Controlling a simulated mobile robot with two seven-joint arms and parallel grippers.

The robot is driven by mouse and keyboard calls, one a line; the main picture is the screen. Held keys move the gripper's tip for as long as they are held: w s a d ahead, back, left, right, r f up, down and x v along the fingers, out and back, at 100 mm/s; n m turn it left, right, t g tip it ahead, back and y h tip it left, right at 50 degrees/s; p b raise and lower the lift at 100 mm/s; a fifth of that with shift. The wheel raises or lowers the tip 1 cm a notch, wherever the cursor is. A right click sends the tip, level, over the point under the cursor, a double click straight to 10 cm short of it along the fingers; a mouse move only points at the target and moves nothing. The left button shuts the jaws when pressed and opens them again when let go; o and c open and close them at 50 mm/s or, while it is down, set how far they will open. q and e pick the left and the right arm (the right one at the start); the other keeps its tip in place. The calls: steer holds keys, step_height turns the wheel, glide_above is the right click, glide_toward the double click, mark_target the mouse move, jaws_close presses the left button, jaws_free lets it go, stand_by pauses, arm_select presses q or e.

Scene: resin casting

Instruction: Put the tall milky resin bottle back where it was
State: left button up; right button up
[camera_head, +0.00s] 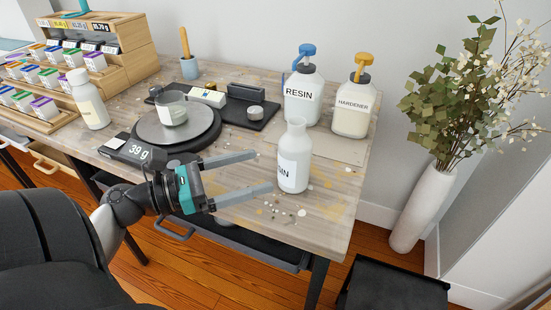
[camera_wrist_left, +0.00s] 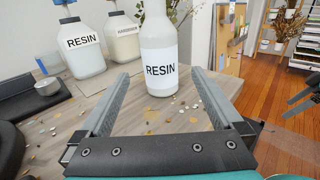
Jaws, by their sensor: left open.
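The tall milky resin bottle (camera_head: 293,172) stands upright near the front right part of the table, its label partly turned away. It also shows in the left wrist view (camera_wrist_left: 159,52), with "RESIN" on its white label. My left gripper (camera_head: 263,171) is open and empty, low over the table with its fingers pointing at the bottle. In the left wrist view the bottle stands between the lines of the two fingers (camera_wrist_left: 163,78), at or just beyond their tips. I see no finger pressing on it.
A resin pump bottle (camera_head: 302,100) and a hardener pump bottle (camera_head: 352,118) stand behind. A scale (camera_head: 152,138) with a cup (camera_head: 172,108) and a white bottle (camera_head: 88,103) are left. Small chips lie around the tall bottle. The table's right edge is close to it.

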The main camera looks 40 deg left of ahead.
arm_select(q)
steer(key=shift+v, duration=1.8)
arm_select(e)
steer(key=shift+f, duration=0.95)
